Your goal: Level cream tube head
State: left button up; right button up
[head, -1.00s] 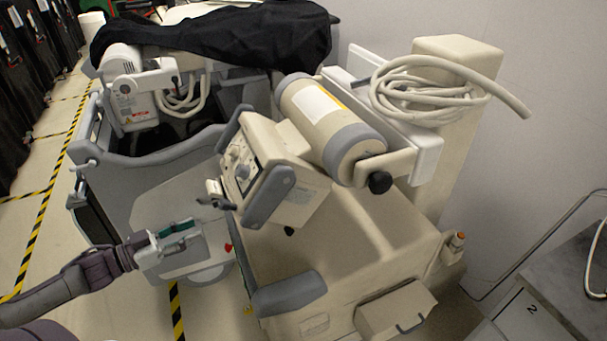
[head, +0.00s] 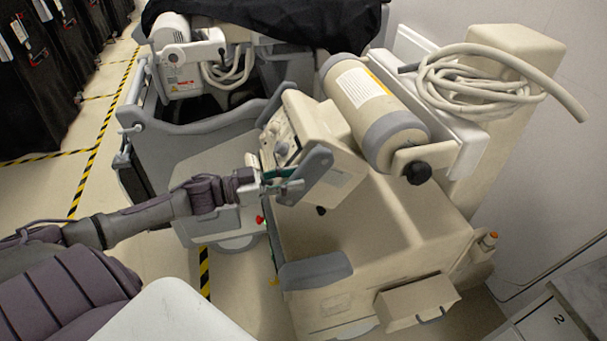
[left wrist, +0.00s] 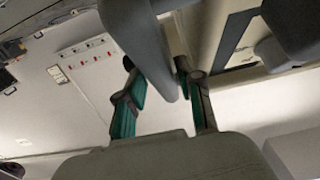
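The cream tube head (head: 352,95) is a cylinder with grey end bands, tilted down to the right on the cream cart. A cream box with a control panel (head: 280,138) hangs at its left, also tilted. A grey handle (head: 312,172) runs along the box's near edge. My left gripper (head: 283,187) is at this handle, its tips partly hidden by it. In the left wrist view, the green-padded fingers of the left gripper (left wrist: 158,78) are apart, with the grey handle (left wrist: 137,30) between them. I cannot tell if they touch it. My right gripper is not in view.
The cream cart body (head: 390,235) stands below the head. A coiled cable (head: 470,80) lies on its column at right. A grey cart (head: 205,140) under a black cover (head: 270,22) stands behind. A numbered cabinet (head: 560,320) is at bottom right.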

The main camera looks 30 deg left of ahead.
aim_at(304, 177)
pick_arm(q)
jog(key=shift+p+x, duration=0.3)
jog(key=shift+x, duration=1.25)
grip_shut()
